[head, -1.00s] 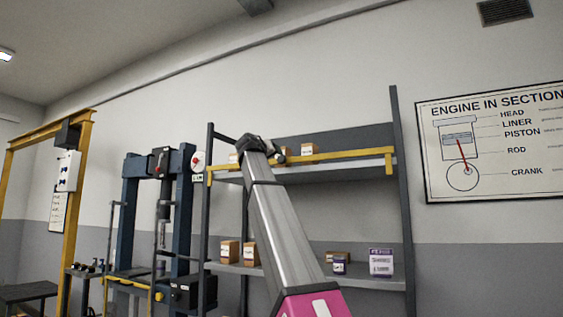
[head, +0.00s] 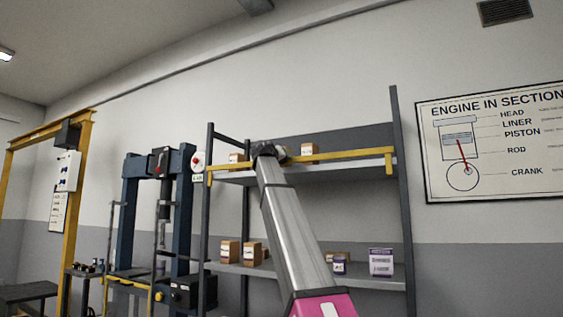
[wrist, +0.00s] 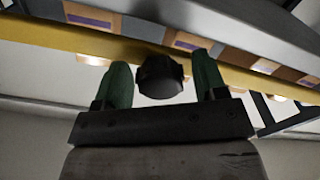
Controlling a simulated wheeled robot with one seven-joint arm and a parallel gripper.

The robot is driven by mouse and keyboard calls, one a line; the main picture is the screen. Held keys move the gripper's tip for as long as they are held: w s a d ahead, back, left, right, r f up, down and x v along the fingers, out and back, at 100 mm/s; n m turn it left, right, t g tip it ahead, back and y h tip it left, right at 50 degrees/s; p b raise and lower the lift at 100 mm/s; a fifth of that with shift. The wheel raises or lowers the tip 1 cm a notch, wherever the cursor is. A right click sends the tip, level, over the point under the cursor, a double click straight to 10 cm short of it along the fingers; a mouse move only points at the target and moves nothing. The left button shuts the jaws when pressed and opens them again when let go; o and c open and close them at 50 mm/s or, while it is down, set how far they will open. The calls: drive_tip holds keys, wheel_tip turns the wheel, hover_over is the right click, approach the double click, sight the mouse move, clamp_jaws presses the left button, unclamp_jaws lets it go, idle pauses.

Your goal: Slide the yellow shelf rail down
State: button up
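The yellow shelf rail (head: 344,155) runs along the front of the upper shelf in the head view, with a short bent-down end at each side. In the wrist view the rail (wrist: 225,74) crosses as a yellow band just beyond my fingertips. My gripper (wrist: 160,75) has its two green fingers apart, with a dark round part visible between them and no rail between them. The fingertips are close to the rail; whether they touch it I cannot tell. In the head view my gripper is hidden behind my wrist at the upper shelf.
Small boxes (head: 309,151) stand on the upper shelf behind the rail. The lower shelf (head: 362,281) holds more boxes and a purple-and-white carton (head: 381,262). Dark uprights (head: 403,200) bound the rack. A blue press (head: 183,220) stands to its left.

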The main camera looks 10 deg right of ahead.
clamp_jaws()
wheel_tip(320, 180, down, 7)
drive_tip(key=shift+r, duration=0.2)
drive_tip(key=shift+o, duration=0.9)
unclamp_jaws()
drive_tip(key=v, duration=1.1)
